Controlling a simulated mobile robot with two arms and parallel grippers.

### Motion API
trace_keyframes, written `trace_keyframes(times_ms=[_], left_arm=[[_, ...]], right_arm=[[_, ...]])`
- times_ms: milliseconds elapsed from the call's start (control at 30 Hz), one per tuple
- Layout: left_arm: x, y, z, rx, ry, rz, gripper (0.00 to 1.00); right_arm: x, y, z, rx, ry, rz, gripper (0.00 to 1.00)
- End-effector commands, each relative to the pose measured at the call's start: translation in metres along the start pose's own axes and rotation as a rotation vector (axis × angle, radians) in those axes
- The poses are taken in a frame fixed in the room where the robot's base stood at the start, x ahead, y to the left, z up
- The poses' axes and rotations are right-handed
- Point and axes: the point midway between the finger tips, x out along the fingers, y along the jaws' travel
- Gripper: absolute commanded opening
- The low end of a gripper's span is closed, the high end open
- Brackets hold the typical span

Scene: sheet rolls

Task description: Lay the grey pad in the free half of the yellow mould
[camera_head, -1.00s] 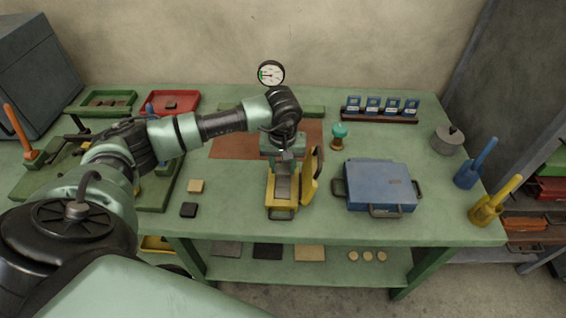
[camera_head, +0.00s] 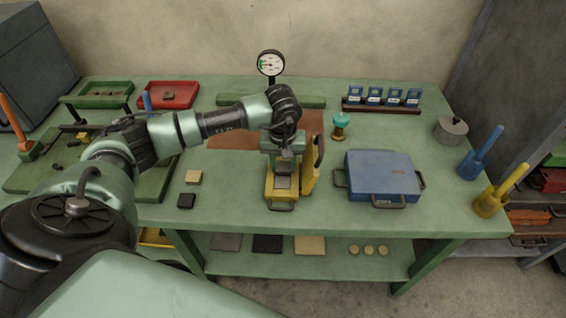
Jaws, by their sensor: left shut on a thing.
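The yellow mould (camera_head: 281,204) stands at the middle of the green table near the front, with its yellow lid (camera_head: 311,178) swung up on the right side. My left gripper (camera_head: 283,172) comes in from the left and points down over the mould. It is shut on a small grey piece, which looks like the grey pad (camera_head: 283,183), in or just above the mould's cavity. I cannot tell whether the pad touches the mould floor. The gripper hides the back part of the mould. My right gripper is not in view.
A tan pad (camera_head: 194,177) and a black pad (camera_head: 186,201) lie left of the mould. A blue case (camera_head: 382,177) sits to the right, with a teal-topped stamp (camera_head: 340,126) behind. A dial gauge (camera_head: 270,63) stands at the back. The front strip of table is clear.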

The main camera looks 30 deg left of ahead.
Motion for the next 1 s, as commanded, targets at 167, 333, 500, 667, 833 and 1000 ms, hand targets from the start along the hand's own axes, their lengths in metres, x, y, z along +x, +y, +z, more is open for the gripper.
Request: trace_keyframes(times_ms=[167,333,500,667,833,1000], left_arm=[[0.004,-0.002,0.003,0.001,-0.008,-0.007,0.63],[0.005,-0.003,0.004,0.000,-0.010,-0.011,0.63],[0.006,-0.004,0.004,0.000,-0.011,-0.013,0.63],[0.005,-0.005,0.004,0.000,-0.011,-0.015,0.63],[-0.012,-0.002,0.003,0.002,-0.005,-0.008,0.63],[-0.044,0.001,0.002,0.003,0.001,-0.002,0.63]], right_arm=[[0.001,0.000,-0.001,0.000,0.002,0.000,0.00],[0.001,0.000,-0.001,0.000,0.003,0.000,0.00],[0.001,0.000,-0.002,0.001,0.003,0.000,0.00],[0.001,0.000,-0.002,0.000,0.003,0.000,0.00],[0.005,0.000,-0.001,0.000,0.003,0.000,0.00],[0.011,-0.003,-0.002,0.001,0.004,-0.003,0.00]])
